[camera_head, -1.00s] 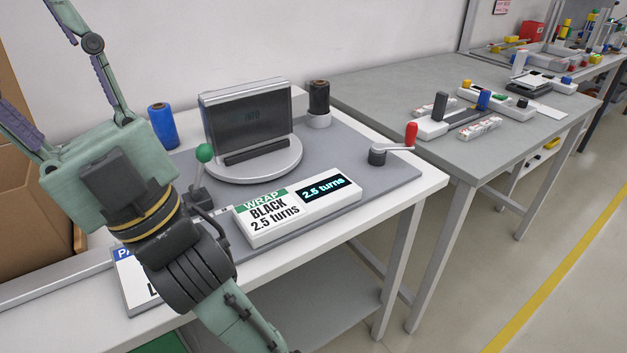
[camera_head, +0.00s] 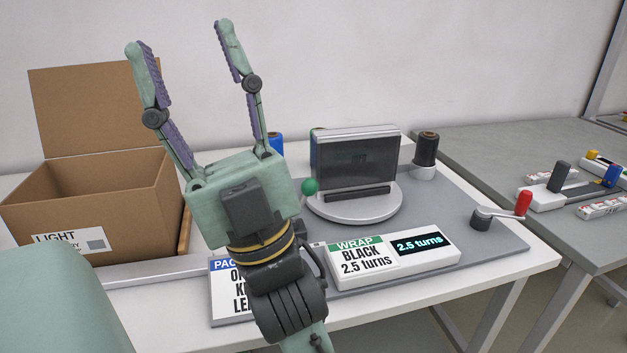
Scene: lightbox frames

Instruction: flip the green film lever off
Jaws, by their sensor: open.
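The green ball knob of the film lever (camera_head: 310,187) shows just right of my gripper's palm. The lever's stem and base are hidden behind my gripper and wrist. My gripper (camera_head: 180,35) is open and empty, its two fingers pointing up and spread wide. Its fingertips are well above the knob and to its left in the picture. I cannot tell how far apart in depth the palm and the knob are. A dark, film-wrapped panel (camera_head: 356,160) stands upright on a round grey turntable (camera_head: 355,210) right of the lever.
A display box (camera_head: 392,258) reads "WRAP BLACK 2.5 turns" and "2.5 turns". A black film roll (camera_head: 426,150) stands behind; a blue roll (camera_head: 277,143) is partly hidden. A red-handled crank (camera_head: 503,210) is at right. An open cardboard box (camera_head: 90,205) stands at left.

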